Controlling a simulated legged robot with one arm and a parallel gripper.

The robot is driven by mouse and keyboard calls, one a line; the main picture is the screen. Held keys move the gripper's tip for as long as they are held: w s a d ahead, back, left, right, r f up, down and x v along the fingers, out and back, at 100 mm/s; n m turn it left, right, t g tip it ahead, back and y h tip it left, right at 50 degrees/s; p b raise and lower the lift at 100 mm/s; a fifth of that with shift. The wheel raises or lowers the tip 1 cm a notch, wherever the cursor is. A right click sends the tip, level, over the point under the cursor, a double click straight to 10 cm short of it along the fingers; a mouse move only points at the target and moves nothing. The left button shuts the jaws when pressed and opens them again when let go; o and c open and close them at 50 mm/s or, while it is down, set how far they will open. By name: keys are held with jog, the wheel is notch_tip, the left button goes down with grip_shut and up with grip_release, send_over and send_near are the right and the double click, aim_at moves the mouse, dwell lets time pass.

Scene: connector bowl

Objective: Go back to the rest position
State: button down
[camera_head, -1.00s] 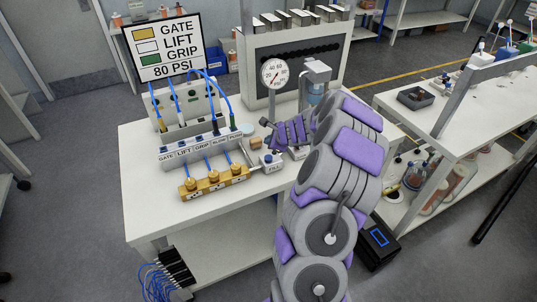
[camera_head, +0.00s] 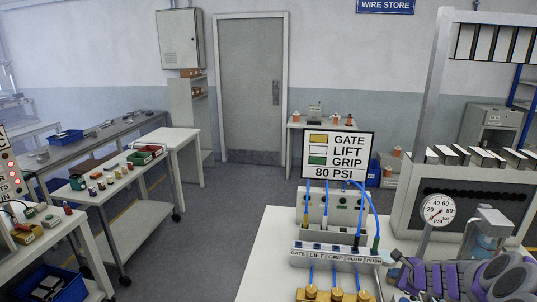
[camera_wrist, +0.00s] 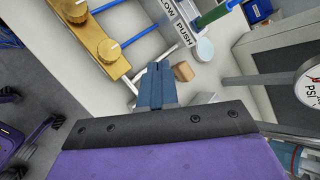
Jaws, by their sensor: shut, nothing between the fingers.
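My gripper (camera_head: 393,262) shows at the lower right in the head view, just right of the manifold's PUSH end. In the wrist view its blue-grey fingers (camera_wrist: 157,86) are together with nothing between them. The grey manifold block (camera_head: 340,254) carries labels GATE, LIFT, GRIP, SLOW and PUSH, with blue tubes running to it. Brass knobs (camera_head: 311,291) stand at its front. My purple and grey arm fills the lower right of the head view.
A sign (camera_head: 337,155) reading GATE, LIFT, GRIP, 80 PSI stands behind the manifold. A pressure gauge (camera_head: 438,210) and a clear-cupped unit (camera_head: 486,235) stand close to my arm. Side benches (camera_head: 135,190) are at the left. Open floor (camera_head: 215,240) lies between.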

jog(key=s+a+r+n+g+y, duration=0.15)
jog(key=a+r+n, duration=0.25)
jog(key=a, duration=0.5)
jog(key=s+a+r+n+y, duration=0.1)
jog(key=a+r+n+y, duration=0.2)
jog(key=a, duration=0.5)
jog(key=s+a+r+n+g, duration=0.1)
jog(key=s+a+r+n, duration=0.1)
jog(key=s+a+n, duration=0.3)
jog(key=s+a+r+n+g, duration=0.2)
jog(key=s+a+r, duration=0.1)
jog(key=a, duration=0.4)
jog(key=s+a+n+g, duration=0.2)
jog(key=s+a+n, duration=0.15)
jog(key=s, duration=0.45)
jog(key=s+d+n+g+h, duration=0.1)
jog(key=s+n+g+h, duration=0.1)
jog(key=s, duration=1)
jog(key=s+d+n+g+h, duration=0.1)
jog(key=s+n+h, duration=0.3)
jog(key=s, duration=0.8)
jog(key=shift+s+d+n+g, duration=0.2)
jog(key=shift+d+n+g, duration=0.15)
jog(key=shift+n+g, duration=0.4)
jog(key=shift+f, duration=0.1)
